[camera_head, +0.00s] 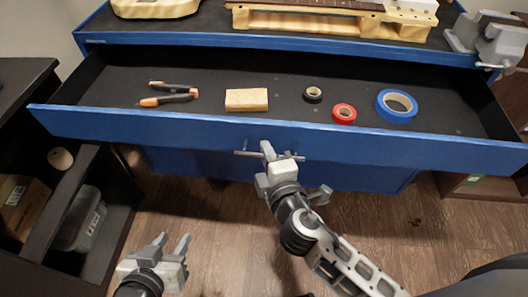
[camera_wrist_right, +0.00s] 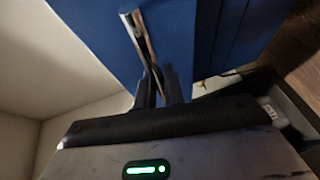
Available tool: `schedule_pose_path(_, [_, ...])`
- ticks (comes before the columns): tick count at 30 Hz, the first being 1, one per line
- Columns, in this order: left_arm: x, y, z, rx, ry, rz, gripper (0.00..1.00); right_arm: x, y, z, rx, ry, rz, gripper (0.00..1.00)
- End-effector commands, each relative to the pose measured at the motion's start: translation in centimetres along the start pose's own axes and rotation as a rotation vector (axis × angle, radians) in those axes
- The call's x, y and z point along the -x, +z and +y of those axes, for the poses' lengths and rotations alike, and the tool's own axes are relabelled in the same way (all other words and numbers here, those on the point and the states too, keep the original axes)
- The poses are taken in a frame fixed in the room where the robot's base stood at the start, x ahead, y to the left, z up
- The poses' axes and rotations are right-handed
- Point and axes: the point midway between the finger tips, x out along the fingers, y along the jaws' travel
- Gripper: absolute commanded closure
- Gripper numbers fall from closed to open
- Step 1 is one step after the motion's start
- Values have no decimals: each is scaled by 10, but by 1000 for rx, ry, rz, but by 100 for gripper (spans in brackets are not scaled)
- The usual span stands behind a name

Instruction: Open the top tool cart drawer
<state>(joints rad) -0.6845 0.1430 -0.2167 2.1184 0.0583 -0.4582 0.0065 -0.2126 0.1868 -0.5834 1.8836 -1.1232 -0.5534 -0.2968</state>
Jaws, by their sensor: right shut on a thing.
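The blue top drawer (camera_head: 330,142) of the tool cart is pulled out and its inside shows in the head view. Its bar handle (camera_head: 242,153) is at the middle of the drawer front. My right gripper (camera_head: 267,155) is at the handle, shut on it. In the right wrist view, the fingers of my right gripper (camera_wrist_right: 162,88) are around the metal handle (camera_wrist_right: 138,32) in front of the blue drawer front. My left gripper (camera_head: 172,247) is open and empty, low at the left above the floor, apart from the cart.
In the drawer lie orange-handled pliers (camera_head: 168,96), a tan block (camera_head: 246,100) and black (camera_head: 313,94), red (camera_head: 344,113) and blue tape (camera_head: 397,105). The cart top holds guitar parts (camera_head: 330,18) and a grey vise (camera_head: 490,40). A dark shelf (camera_head: 70,190) stands left.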

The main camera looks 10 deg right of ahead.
Motion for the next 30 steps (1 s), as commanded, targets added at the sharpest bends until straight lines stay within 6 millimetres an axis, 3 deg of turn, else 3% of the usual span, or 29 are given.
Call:
schedule_pose_path(14, [-1, -8, 0, 1, 0, 18, 64, 0, 3, 1, -1, 3, -9, 100])
schedule_pose_path(15, [-1, -8, 0, 1, 0, 17, 64, 0, 3, 1, -1, 3, -9, 80])
schedule_pose_path(30, [-1, -5, -1, 1, -1, 8, 64, 4, 0, 2, -1, 1, -2, 80])
